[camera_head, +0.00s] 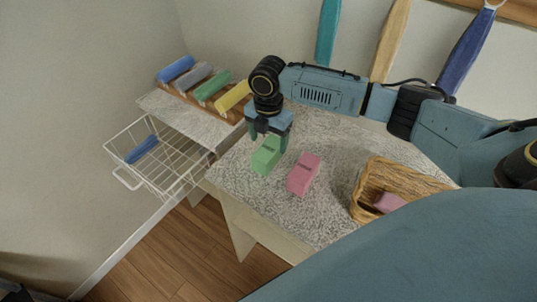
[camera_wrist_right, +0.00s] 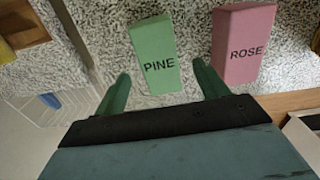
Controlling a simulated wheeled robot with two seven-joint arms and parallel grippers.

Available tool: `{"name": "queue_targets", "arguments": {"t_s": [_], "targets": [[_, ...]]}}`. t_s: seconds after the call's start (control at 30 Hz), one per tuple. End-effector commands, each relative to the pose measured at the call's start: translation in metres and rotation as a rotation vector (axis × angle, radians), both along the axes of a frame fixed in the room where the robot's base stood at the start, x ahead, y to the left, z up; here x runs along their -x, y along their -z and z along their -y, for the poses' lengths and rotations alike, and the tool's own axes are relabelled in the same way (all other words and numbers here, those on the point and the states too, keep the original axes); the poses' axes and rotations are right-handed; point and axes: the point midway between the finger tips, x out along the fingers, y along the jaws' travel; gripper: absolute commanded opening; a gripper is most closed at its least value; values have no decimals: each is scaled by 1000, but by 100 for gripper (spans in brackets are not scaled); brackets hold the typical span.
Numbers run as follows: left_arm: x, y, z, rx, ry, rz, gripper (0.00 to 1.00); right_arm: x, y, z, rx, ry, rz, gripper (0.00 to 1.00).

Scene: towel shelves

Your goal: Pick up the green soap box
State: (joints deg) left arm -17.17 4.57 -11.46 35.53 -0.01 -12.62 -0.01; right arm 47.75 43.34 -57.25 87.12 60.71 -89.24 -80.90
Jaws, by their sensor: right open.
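The green soap box (camera_head: 266,156) stands on the speckled stone counter (camera_head: 240,168). In the right wrist view the green soap box (camera_wrist_right: 155,57) reads "PINE" and lies between and beyond the two fingertips. My right gripper (camera_head: 268,130) reaches down over the green box in the head view, its fingers close to the box's top. In the wrist view my right gripper (camera_wrist_right: 162,85) is open with nothing held; whether a finger touches the box I cannot tell. My left gripper does not show.
A pink soap box (camera_head: 303,174), marked "ROSE" in the wrist view (camera_wrist_right: 242,45), stands just right of the green one. A wicker basket (camera_head: 364,208) holds a pink item (camera_head: 389,202). Rolled towels (camera_head: 213,86) lie at the back left, above a white wire basket (camera_head: 168,176).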

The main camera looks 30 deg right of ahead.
Motion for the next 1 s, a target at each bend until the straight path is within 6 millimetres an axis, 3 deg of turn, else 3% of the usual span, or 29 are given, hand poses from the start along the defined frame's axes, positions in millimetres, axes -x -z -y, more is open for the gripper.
{"name": "queue_targets", "arguments": {"t_s": [0.23,0.57,0.9,1.0], "targets": [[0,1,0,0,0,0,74,0,38,1,2,1,-4,73],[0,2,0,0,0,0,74,0,45,1,1,0,0,73],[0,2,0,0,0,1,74,0,45,1,1,0,0,28],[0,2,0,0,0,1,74,0,45,1,1,0,0,22]]}}
